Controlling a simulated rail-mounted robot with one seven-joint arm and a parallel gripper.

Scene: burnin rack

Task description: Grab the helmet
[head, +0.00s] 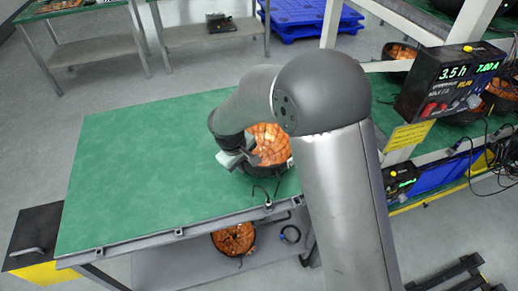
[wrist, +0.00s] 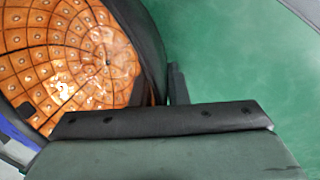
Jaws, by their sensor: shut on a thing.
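The helmet (head: 270,143) sits on the green table near its front right edge. Its open side faces up and shows an orange tiled lining inside a black rim. My arm partly covers it in the head view. My gripper (head: 240,157) is at the left side of the helmet, shut on its rim. In the wrist view the helmet's lining (wrist: 65,60) fills the upper left. Its dark rim runs down to the gripper (wrist: 170,100), where a finger shows beside it. The exact contact is partly hidden.
The green table top (head: 140,170) is clear to the left. Another helmet (head: 233,238) lies on the shelf below. A rack at right holds more helmets, cables and a black meter box (head: 450,80). Blue pallets (head: 305,15) and a workbench (head: 95,48) stand behind.

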